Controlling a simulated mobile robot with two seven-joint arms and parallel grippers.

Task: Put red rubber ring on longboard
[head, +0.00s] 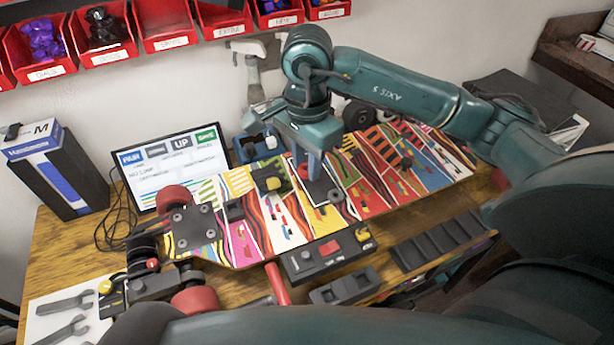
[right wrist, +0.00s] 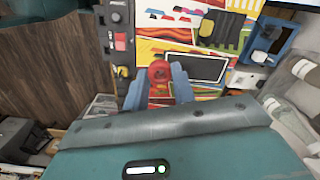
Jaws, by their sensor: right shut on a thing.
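The longboard (head: 240,248) lies across the workbench, its colourful patterned underside facing up. A truck base (head: 195,225) with a red wheel (head: 173,198) is at its left end. My right gripper (head: 306,172) points down over the middle of the board. It is shut on the red rubber ring (right wrist: 159,72), which sits between the blue fingertips in the right wrist view. The ring is partly hidden by the fingers in the head view. I cannot tell whether it touches the board (right wrist: 170,52). My left gripper is not in view.
A dark rectangular panel (head: 318,190) lies beside the fingers. A yellow-and-black block (head: 268,180) is on the board. A control box (head: 328,254) and black tray (head: 437,243) lie in front. A monitor (head: 175,168) and blue holder (head: 252,147) stand behind; red bins (head: 165,27) hang above.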

